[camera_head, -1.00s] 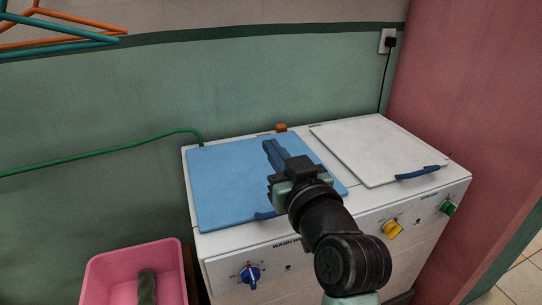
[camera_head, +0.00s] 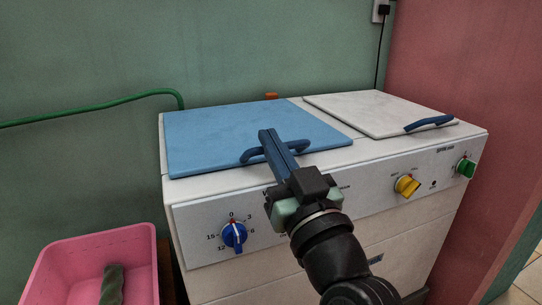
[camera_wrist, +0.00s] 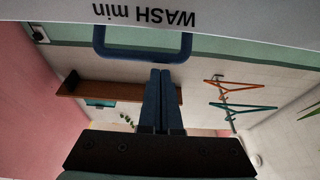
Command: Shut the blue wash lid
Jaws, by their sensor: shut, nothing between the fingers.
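The blue wash lid (camera_head: 225,135) lies flat on the left part of the white machine's top. Its blue handle (camera_head: 318,146) is at the lid's front edge; the handle also shows as a loop in the wrist view (camera_wrist: 97,38). My gripper (camera_head: 266,134) is shut and empty. In the head view its fingers cross in front of the handle and hide part of it and of the lid. In the wrist view the fingertips (camera_wrist: 160,72) end close to the handle; I cannot tell whether they touch it.
A white lid (camera_head: 370,112) with a blue handle lies flat on the right. The front panel has a blue knob (camera_head: 234,235), a yellow knob (camera_head: 407,186) and a green knob (camera_head: 466,168). A pink tub (camera_head: 60,270) stands at lower left. A green hose (camera_head: 100,105) runs behind.

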